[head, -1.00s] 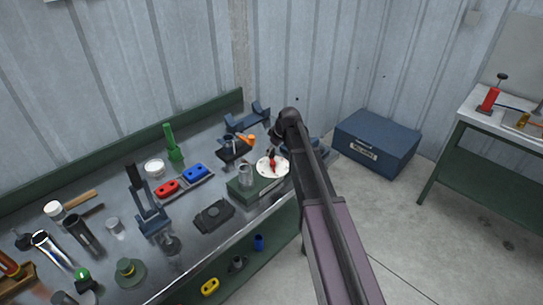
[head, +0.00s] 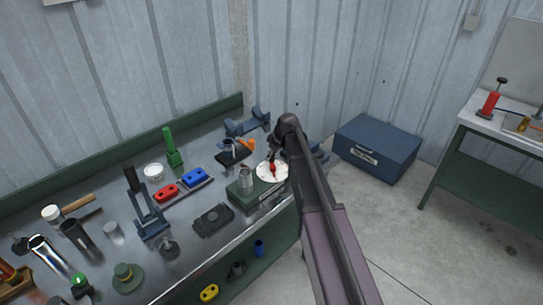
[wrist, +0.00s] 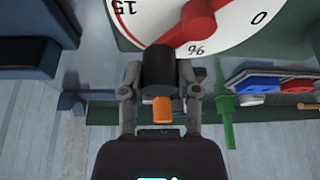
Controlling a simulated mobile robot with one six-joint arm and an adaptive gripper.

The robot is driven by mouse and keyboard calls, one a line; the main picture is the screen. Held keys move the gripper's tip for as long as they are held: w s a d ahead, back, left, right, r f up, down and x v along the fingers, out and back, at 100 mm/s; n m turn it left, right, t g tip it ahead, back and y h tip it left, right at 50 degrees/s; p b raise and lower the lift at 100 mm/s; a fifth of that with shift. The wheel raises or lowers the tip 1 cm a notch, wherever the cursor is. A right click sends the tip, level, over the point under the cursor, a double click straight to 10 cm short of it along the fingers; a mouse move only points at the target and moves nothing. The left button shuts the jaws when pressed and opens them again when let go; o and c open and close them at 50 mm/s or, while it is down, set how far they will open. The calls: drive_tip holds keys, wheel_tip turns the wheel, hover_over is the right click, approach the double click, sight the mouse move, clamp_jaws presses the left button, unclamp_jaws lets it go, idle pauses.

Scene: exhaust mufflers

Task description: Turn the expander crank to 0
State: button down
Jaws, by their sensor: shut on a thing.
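The expander is a green box (head: 247,190) at the bench's right end, with a white dial (head: 264,178) and a red crank (head: 272,168) on top. In the wrist view the dial (wrist: 245,38) shows 15 at upper left, 0 at upper right and a % sign. The red crank arm (wrist: 185,36) runs from its hub down-left to a black knob (wrist: 159,68), on the side between 15 and the % sign, away from 0. My gripper (wrist: 159,80) is shut on the black knob. In the head view my arm partly hides the gripper.
Blue and red blocks (head: 194,175) and a green upright tool (head: 173,150) lie farther left. A blue box (head: 376,148) sits on the floor, right.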

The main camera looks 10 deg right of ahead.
drive_tip(key=shift+d+m, duration=0.1)
drive_tip(key=shift+m, duration=0.3)
drive_tip(key=m, duration=0.1)
drive_tip(key=d+m+h, duration=0.1)
drive_tip(key=m, duration=0.1)
drive_tip(key=m+h, duration=0.1)
drive_tip(key=m, duration=0.1)
drive_tip(key=shift+s+d+t, duration=0.4)
drive_tip(key=shift+s+d+m+h, duration=0.2)
drive_tip(key=shift+m+h, duration=0.1)
drive_tip(key=shift+m, duration=0.5)
drive_tip(key=shift+s+d+m+h, duration=0.15)
drive_tip(key=shift+d+m+h, duration=0.15)
drive_tip(key=shift+m, duration=0.5)
drive_tip(key=shift+s+d+m+h, duration=0.15)
drive_tip(key=shift+m+h, duration=0.15)
drive_tip(key=shift+m, duration=0.5)
drive_tip(key=shift+c, duration=1.6)
unclamp_jaws()
drive_tip(key=shift+w, duration=0.1)
